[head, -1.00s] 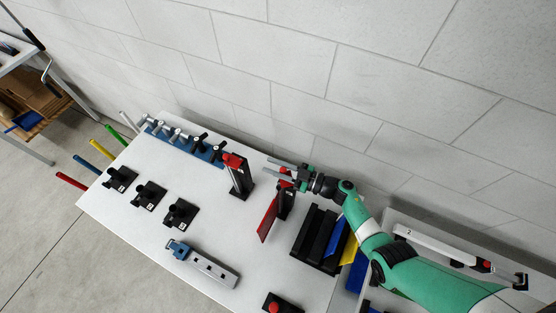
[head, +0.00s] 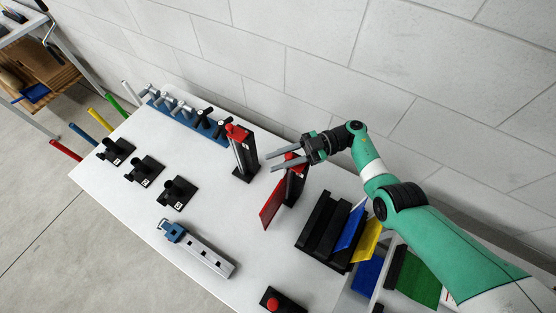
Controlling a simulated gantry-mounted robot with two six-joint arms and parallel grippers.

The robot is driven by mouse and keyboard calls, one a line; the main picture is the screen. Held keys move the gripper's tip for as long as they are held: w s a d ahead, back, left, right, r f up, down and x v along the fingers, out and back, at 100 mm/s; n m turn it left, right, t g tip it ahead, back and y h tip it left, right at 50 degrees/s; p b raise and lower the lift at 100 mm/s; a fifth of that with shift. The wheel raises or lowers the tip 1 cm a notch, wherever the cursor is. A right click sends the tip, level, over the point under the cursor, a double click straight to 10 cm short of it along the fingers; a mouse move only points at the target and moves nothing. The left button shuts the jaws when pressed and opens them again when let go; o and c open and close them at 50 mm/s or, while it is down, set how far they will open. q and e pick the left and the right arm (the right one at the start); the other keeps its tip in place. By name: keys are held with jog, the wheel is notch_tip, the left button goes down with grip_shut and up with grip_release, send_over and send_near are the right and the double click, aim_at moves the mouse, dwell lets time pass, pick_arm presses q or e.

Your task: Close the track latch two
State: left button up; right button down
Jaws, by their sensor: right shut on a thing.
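My right gripper (head: 281,160) reaches in from the right. Its two grey fingers lie on either side of the red top of a black post (head: 294,186), and it is shut on that red top. A red plate (head: 271,206) leans beside this post. A second black post (head: 244,157) with a red top stands just to the left, apart from the fingers. No latch marked two can be made out now; my right arm covers part of the right side. My left gripper is not in view.
Black numbered blocks (head: 146,170) stand on the white table (head: 130,205). A blue rack of handles (head: 186,117) lies along the back edge. A grey-blue bar (head: 205,254), a red button box (head: 279,302) and a black holder (head: 323,230) with coloured plates stand nearer.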

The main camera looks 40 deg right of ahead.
jog(key=shift+s+a+n+g+b, duration=0.15)
jog(key=shift+s+n+g+b, duration=0.1)
jog(key=shift+n+g+b, duration=0.45)
jog(key=c, duration=0.7)
grip_release()
jog(key=shift+o, duration=0.2)
